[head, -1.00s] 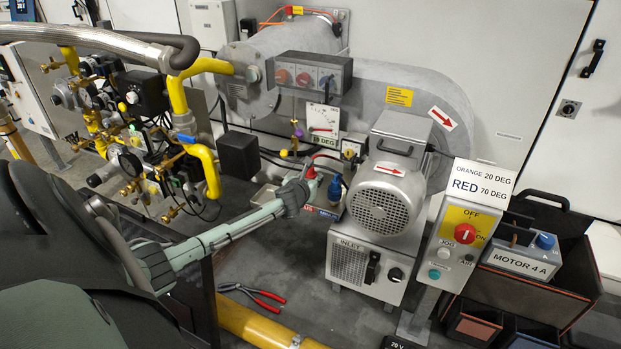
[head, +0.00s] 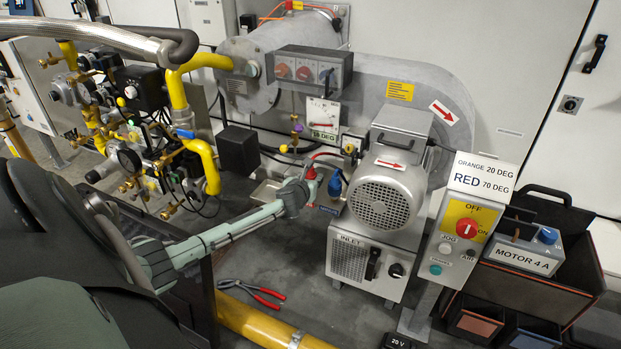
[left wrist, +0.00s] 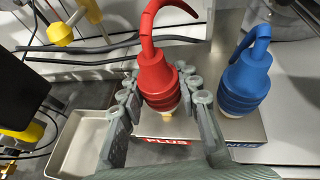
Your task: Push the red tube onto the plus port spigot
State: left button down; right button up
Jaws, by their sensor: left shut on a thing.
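The red tube's thick ribbed end (left wrist: 158,78) stands roughly upright in the left wrist view, its thin curved part bending over at the top. My left gripper (left wrist: 157,90) is shut around it, one finger on each side. A pale brass-coloured piece (left wrist: 182,131) shows just below the red end, above the PLUS label (left wrist: 167,141); whether the tube sits on the spigot I cannot tell. In the head view the red tube (head: 311,174) shows at the tip of my left gripper (head: 303,187). My right gripper is not in view.
A blue tube end (left wrist: 245,78) stands close right of the red one, over the partly hidden MINUS label (left wrist: 243,145). A metal tray (left wrist: 78,145) lies to the left. The blower motor (head: 387,190) stands to the right. Red-handled pliers (head: 254,292) lie on the floor.

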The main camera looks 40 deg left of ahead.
pick_arm(q)
jog(key=shift+f, duration=0.45)
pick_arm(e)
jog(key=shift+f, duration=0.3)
pick_arm(q)
jog(key=c, duration=1)
grip_release()
jog(key=v, duration=1.2)
jog(key=s+d+f+n+g+h+p, duration=0.1)
jog(key=s+d+f+n+g+p, duration=0.1)
jog(key=s+d+n, duration=0.6)
jog(key=s+d+f+n+g+h+p, duration=0.2)
jog(key=s+d+f+n+g+p, duration=0.1)
jog(key=s+d+n, duration=0.5)
jog(key=s+d+f+n+g+h+p, duration=0.2)
jog(key=s+d+n, duration=0.5)
jog(key=n, duration=0.5)
jog(key=shift+s+d+f+n+g+p, duration=0.3)
jog(key=shift+s+d+f+g+p, duration=0.25)
jog(key=shift+g, duration=0.25)
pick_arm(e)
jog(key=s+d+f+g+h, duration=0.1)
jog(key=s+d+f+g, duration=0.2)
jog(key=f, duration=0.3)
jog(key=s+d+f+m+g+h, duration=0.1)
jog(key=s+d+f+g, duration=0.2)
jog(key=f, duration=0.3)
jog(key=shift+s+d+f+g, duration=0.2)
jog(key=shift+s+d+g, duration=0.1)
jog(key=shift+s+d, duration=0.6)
